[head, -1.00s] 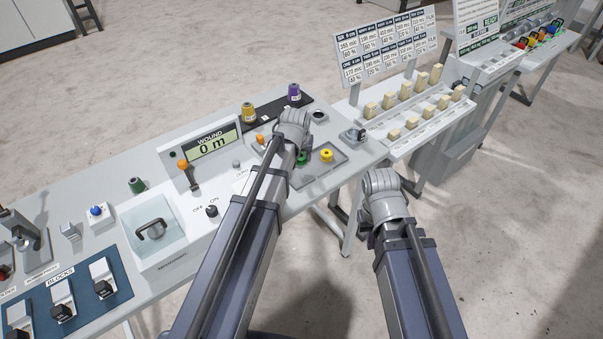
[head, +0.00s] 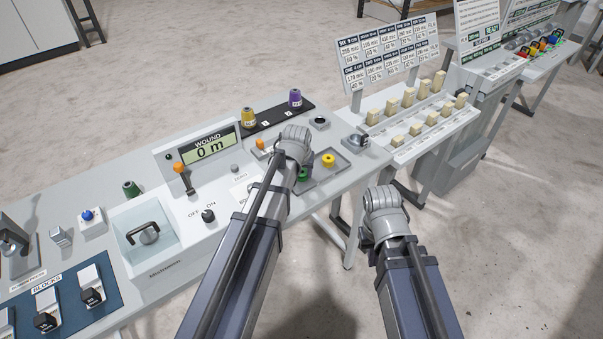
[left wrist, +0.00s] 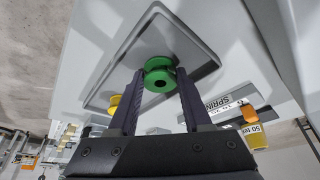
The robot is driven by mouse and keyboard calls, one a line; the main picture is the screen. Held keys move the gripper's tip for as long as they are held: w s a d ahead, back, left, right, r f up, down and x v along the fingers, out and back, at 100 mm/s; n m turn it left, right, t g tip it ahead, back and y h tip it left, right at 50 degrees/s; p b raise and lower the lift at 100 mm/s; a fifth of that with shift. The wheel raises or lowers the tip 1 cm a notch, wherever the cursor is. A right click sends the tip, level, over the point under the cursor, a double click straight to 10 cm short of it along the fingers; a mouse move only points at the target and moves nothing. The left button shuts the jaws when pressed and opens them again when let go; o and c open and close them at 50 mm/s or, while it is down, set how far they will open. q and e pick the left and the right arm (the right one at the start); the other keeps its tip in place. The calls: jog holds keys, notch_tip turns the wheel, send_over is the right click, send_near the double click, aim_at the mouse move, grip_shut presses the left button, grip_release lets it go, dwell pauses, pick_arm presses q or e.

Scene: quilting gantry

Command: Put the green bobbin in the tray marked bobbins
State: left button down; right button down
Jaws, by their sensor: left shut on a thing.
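The green bobbin (head: 303,174) is between the fingers of my left gripper (left wrist: 158,80), which is shut on it. In the head view it shows just past my left wrist, over the near left part of a shallow grey tray (head: 325,178). The left wrist view shows the bobbin (left wrist: 160,73) against the tray floor; I cannot tell whether it touches it. A yellow bobbin (head: 328,160) is in the same tray. No marking on the tray is readable. My right gripper (head: 367,238) is off the table's front edge, its fingers mostly hidden by its wrist.
Yellow (head: 249,117) and purple (head: 295,99) thread spools stand on a black strip behind. The winder (head: 195,165), with a display reading 0 m and an orange-knobbed lever, is to the left. A rack of cream blocks (head: 408,105) is to the right.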

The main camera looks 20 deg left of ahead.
pick_arm(q)
jog(key=shift+f, duration=0.25)
jog(key=shift+c, duration=1.7)
grip_release()
jog(key=shift+r, duration=0.1)
jog(key=shift+p+v, duration=0.75)
jog(key=a+p+v, duration=0.1)
jog(key=p+v, duration=0.9)
jog(key=v, duration=0.1)
jog(key=s+d+m+g, duration=0.2)
jog(key=s+d, duration=0.4)
jog(key=s, duration=0.3)
jog(key=s+d+f+m+g, duration=0.1)
jog(key=s+d+m+g, duration=0.2)
jog(key=s+d, duration=0.4)
jog(key=s, duration=0.2)
jog(key=shift+s+d+f+y, duration=0.25)
jog(key=shift+d+f+y, duration=0.05)
jog(key=shift+f+y, duration=0.1)
